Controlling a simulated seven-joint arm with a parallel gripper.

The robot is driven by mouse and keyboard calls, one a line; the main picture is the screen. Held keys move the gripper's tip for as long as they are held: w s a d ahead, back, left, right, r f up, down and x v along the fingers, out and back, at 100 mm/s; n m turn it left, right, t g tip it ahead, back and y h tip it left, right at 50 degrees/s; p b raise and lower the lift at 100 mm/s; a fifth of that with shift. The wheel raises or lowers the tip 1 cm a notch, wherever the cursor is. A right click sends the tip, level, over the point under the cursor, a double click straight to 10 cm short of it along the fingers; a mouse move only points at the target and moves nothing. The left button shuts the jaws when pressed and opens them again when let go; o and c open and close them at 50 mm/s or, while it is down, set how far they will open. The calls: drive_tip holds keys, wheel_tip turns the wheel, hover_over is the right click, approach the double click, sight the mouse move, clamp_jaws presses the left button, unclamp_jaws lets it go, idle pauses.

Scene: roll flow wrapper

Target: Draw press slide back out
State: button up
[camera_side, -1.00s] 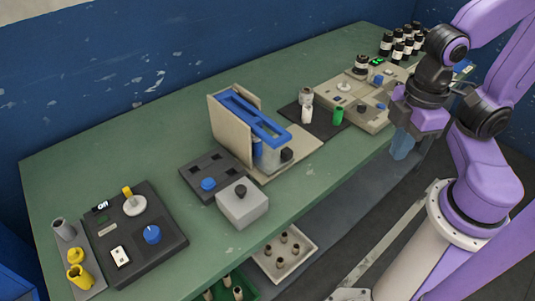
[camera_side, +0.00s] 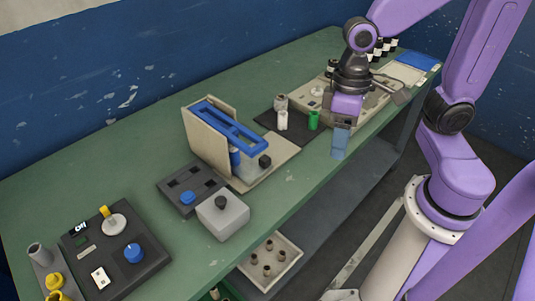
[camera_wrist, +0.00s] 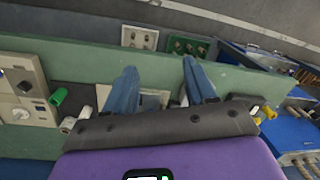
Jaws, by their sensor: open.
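The press (camera_side: 233,130) stands mid-table in the side view, with a beige upright and a blue slotted frame on top. Its slide appears to be the low part with a black knob (camera_side: 264,161) at the front, on a beige base (camera_side: 283,158). My gripper (camera_side: 340,155) hangs to the right of the press, near the table's front edge, apart from it, fingers pointing down. In the wrist view the two blue fingers (camera_wrist: 160,80) are spread with nothing held. A beige plate (camera_wrist: 150,101) shows between them; the gripper body hides much of what is below.
A dark mat with white and green cylinders (camera_side: 313,121) lies between press and gripper. A beige panel (camera_side: 323,95) is behind my gripper. A grey box with a black knob (camera_side: 222,215) and a dark slotted block (camera_side: 190,185) stand left of the press. A tray (camera_side: 270,262) sits below.

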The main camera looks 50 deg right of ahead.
drive_tip(key=w+f+m+y, duration=0.1)
drive_tip(key=w+m, duration=0.7)
drive_tip(key=m+y, duration=0.3)
drive_tip(key=m, duration=1.1)
approach(266, 157)
drive_tip(key=shift+t, duration=0.4)
drive_tip(key=x, duration=0.9)
drive_tip(key=shift+s+r, duration=0.1)
drive_tip(key=shift+s, duration=0.25)
clamp_jaws()
